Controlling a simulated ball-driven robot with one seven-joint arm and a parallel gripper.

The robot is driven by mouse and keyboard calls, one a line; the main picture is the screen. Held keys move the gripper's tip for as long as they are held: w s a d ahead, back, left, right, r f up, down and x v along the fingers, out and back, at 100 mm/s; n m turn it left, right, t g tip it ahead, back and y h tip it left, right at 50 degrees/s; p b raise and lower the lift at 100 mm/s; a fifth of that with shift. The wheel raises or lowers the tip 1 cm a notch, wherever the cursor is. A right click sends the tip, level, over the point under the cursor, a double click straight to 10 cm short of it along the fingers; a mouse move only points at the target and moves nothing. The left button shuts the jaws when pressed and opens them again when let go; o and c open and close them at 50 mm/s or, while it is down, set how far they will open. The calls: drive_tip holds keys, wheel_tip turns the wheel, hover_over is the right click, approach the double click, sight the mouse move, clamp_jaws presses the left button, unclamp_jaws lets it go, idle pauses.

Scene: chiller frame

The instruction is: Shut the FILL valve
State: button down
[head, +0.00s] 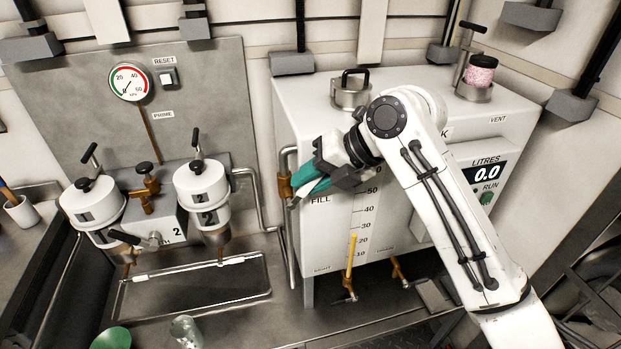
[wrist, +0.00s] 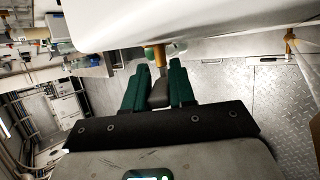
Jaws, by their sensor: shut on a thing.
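The FILL valve (head: 284,187) is a brass body on the pipe at the left side of the white tank (head: 325,235), just left of the FILL label (head: 320,200). My gripper (head: 297,188) reaches it from the right, its teal fingers angled down to the left. In the wrist view, the fingers of my gripper (wrist: 158,90) close on either side of the valve's grey handle (wrist: 158,95), with the brass stem of the FILL valve (wrist: 159,58) just beyond. In the head view the fingers cover the handle, so its angle is hard to tell.
The tank's level scale shows a yellow column (head: 352,252) near 20. The litres display (head: 487,173) reads 0.0. Two brass outlets (head: 400,272) sit under the tank. Filter housings (head: 202,190) stand at the left. A glass (head: 186,331) stands at the front.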

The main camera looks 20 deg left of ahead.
drive_tip(key=c, duration=1)
unclamp_jaws()
drive_tip(key=v, duration=1.1)
drive_tip(key=shift+b, duration=0.4)
